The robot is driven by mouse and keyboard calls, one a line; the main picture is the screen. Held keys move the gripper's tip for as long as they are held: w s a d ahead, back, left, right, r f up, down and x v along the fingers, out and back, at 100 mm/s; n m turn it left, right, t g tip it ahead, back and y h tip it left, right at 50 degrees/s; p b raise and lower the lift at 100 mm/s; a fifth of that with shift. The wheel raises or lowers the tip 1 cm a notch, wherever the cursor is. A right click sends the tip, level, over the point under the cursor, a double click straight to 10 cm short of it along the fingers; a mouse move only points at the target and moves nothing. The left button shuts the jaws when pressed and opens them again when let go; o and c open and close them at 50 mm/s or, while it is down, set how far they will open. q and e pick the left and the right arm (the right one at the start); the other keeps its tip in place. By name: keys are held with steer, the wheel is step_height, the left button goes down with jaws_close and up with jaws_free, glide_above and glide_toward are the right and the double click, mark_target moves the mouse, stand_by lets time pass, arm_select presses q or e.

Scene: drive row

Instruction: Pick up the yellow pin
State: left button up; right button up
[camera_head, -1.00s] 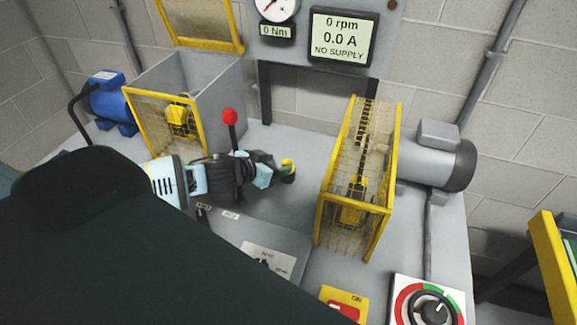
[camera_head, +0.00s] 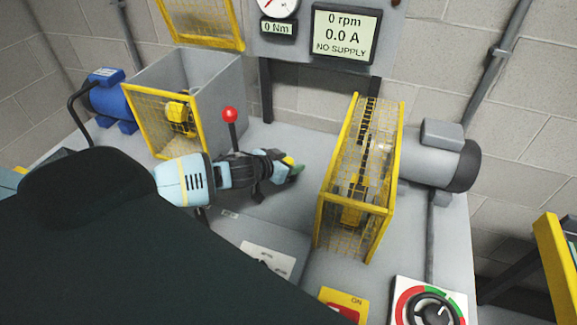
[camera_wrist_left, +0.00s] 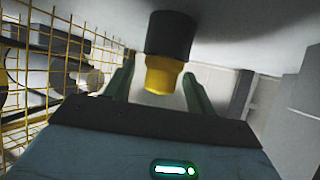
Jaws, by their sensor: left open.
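The yellow pin (camera_wrist_left: 158,76) shows in the left wrist view as a yellow cylinder joined to a wider black part. Its yellow end lies between the two green fingers of my left gripper (camera_wrist_left: 157,88), with a visible gap on each side. In the head view my left gripper (camera_head: 292,168) is low over the grey bench, and its fingers and wrist largely hide the pin there. The left gripper is open and is not closed on anything. My right gripper is not in view.
A yellow mesh guard (camera_head: 360,180) stands right of my left gripper, with a grey motor (camera_head: 438,160) beyond it. A lever with a red knob (camera_head: 230,115) stands close behind my left wrist. An open grey box with a yellow mesh front (camera_head: 165,122) is at the left.

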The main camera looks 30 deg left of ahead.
mark_target(288, 160)
arm_select(q)
steer(key=c, duration=1.1)
step_height(288, 160, up, 10)
steer(key=shift+r+p, duration=0.1)
steer(key=shift+p, duration=0.3)
